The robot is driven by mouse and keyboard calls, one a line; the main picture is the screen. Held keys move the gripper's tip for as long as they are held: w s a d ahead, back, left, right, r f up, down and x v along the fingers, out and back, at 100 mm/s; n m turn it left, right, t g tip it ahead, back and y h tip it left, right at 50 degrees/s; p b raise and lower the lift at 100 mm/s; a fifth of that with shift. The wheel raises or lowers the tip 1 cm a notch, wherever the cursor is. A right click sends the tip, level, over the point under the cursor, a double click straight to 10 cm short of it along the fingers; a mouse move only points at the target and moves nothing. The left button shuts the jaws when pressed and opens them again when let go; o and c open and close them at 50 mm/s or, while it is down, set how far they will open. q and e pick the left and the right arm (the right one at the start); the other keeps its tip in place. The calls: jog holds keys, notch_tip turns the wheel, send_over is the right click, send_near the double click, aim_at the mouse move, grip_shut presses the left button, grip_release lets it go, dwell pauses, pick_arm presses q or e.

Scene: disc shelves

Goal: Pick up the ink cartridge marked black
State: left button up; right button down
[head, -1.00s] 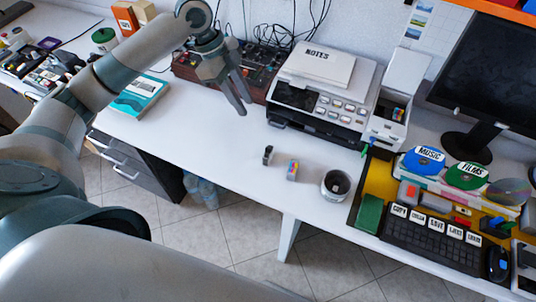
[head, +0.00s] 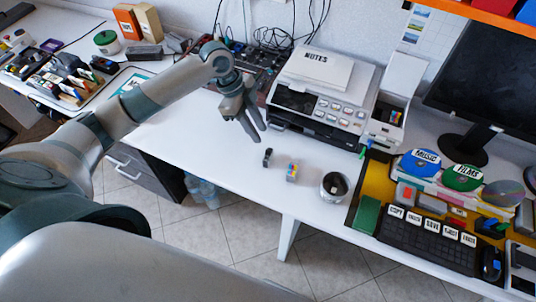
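A small black cartridge (head: 267,158) stands on the white desk in front of the printer; any marking on it is too small to read. A cartridge with coloured patches (head: 292,172) stands just to its right. My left gripper (head: 260,135) is above the desk, up and to the left of the black cartridge in the head view, fingers pointing down. Its two fingers are apart with nothing between them, and they do not touch the cartridge. My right gripper is not in view.
The printer (head: 322,98) stands behind the cartridges, with a notes pad on top. A round dark-topped cup (head: 334,187) is to the right, beside the yellow mat with a keyboard (head: 430,240). The desk left of the cartridges is clear.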

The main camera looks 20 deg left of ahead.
aim_at(267, 150)
pick_arm(q)
jog(key=shift+x, duration=1.45)
jog(key=shift+d+f+p, duration=0.2)
jog(key=shift+f+p, duration=0.4)
jog(key=shift+p, duration=0.15)
jog(key=p+x, duration=0.1)
jog(key=x, duration=0.2)
jog(key=shift+s, duration=0.15)
jog(key=shift+f, duration=0.45)
grip_shut()
